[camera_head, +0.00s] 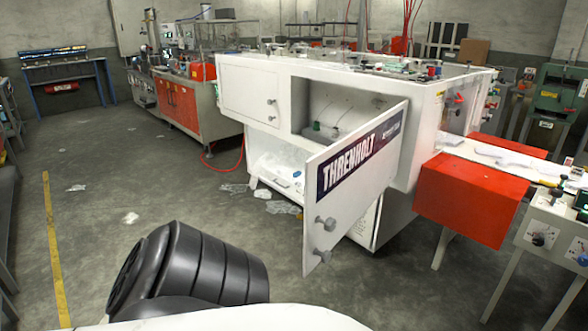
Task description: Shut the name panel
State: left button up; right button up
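The name panel (357,172) is a white hinged door with a dark strip reading "THRENHOLT". It stands wide open, swung out from the white machine (427,119) toward me, with its hinge side at the right. Two grey knobs (325,224) sit on its near free edge. The open compartment (340,106) behind it shows a small green-topped part inside. Neither of my grippers is in the head view. A dark ribbed part of my own arm fills the bottom left, apart from the panel.
A closed white door (250,94) is left of the opening. A red box-shaped cover (468,198) stands right of the panel. Plastic scraps (282,207) lie under the machine. A grey control table (556,236) is at the right. The floor at left, with a yellow line (55,250), is mostly clear.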

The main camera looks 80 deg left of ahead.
aim_at(343, 180)
jog(key=u, duration=1.95)
